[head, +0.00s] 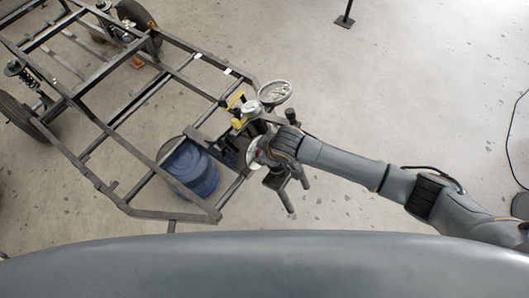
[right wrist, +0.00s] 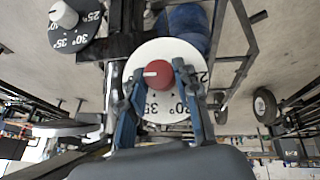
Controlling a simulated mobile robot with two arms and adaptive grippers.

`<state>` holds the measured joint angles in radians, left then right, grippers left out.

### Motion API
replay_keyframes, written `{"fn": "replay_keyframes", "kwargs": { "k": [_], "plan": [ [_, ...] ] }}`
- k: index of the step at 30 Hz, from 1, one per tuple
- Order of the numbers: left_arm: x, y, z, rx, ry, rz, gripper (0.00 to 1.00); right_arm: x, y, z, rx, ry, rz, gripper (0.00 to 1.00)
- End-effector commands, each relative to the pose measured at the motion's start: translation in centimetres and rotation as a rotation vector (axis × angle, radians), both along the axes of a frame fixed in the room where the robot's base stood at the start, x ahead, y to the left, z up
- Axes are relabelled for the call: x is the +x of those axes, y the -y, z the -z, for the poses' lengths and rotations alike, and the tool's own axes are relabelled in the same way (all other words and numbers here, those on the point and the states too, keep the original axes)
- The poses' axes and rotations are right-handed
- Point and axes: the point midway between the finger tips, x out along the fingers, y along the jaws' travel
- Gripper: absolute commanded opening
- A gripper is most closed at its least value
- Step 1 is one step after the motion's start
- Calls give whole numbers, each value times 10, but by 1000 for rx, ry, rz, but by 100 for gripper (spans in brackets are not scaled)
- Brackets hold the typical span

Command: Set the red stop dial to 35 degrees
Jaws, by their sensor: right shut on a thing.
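In the right wrist view the red stop dial (right wrist: 158,76) is a red round knob with a white line, in front of a white round plate (right wrist: 165,50) with black degree numbers. The white line points left. The 35 shows at the plate's lower left; other numbers are partly hidden by my fingers. My right gripper (right wrist: 159,72) has its blue fingers on both sides of the red knob and is shut on it. In the head view my right gripper (head: 262,150) is at the stand by the frame's corner, with the dial mostly hidden. My left gripper is not in view.
A black dial with a white knob (right wrist: 63,14) is at the upper left of the right wrist view. A dark metal vehicle frame (head: 110,125) and a blue drum (head: 190,170) lie left of my right arm. Open floor (head: 400,90) is on the right.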

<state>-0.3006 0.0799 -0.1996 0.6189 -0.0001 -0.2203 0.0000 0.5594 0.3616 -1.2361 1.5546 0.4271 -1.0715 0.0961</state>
Motion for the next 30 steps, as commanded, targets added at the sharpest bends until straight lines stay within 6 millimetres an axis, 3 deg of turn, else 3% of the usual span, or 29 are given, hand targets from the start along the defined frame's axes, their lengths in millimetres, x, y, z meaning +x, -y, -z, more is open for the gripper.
{"fn": "replay_keyframes", "kwargs": {
  "k": [8,18,30],
  "plan": [
    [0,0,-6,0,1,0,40,-2,-1,0,-46,61,-35,0],
    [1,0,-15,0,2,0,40,-6,-3,2,-196,265,-142,0],
    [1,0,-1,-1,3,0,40,-9,-3,9,-395,540,-285,0]
  ]
}}
